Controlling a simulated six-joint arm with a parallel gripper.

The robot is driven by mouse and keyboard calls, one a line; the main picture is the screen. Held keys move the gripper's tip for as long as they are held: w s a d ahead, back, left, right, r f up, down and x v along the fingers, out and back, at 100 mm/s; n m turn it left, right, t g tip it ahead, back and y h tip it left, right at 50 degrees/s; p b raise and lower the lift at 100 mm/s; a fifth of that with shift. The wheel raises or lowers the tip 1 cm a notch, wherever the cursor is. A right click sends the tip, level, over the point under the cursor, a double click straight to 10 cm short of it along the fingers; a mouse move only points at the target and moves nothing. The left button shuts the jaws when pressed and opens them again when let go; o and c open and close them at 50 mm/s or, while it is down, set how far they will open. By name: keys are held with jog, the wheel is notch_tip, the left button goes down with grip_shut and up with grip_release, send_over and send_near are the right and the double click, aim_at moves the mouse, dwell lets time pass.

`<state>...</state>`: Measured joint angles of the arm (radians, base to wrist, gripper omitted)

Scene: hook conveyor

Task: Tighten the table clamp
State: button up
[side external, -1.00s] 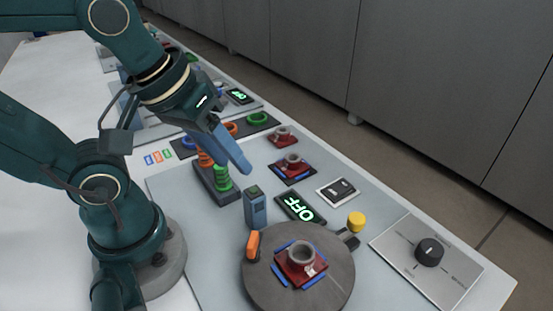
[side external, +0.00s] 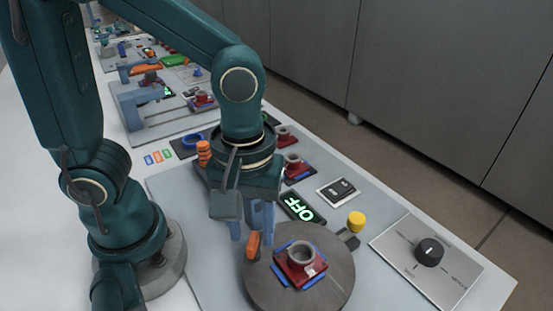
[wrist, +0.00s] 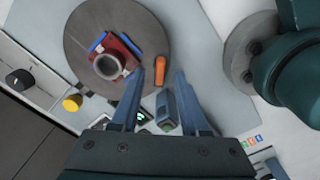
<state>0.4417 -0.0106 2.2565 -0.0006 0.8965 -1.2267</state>
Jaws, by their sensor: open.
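A round grey table (side external: 325,285) carries a red block (side external: 302,270) with a grey ring on top, set between blue strips. An upright orange lever (side external: 253,246), which looks like the clamp handle, stands at the table's left edge. In the wrist view the orange lever (wrist: 161,71) lies just ahead of the gap between my fingertips. My gripper (side external: 252,226) is open, pointing down above the lever. In the wrist view my gripper (wrist: 159,80) shows its two blue fingers apart with nothing held. Whether a finger touches the lever is not clear.
A blue-grey post (wrist: 166,108) shows between my fingers, below the lever. A dark bracket (side external: 347,238) sits at the table's right edge.

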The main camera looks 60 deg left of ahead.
jog(key=shift+f, duration=0.6)
grip_shut()
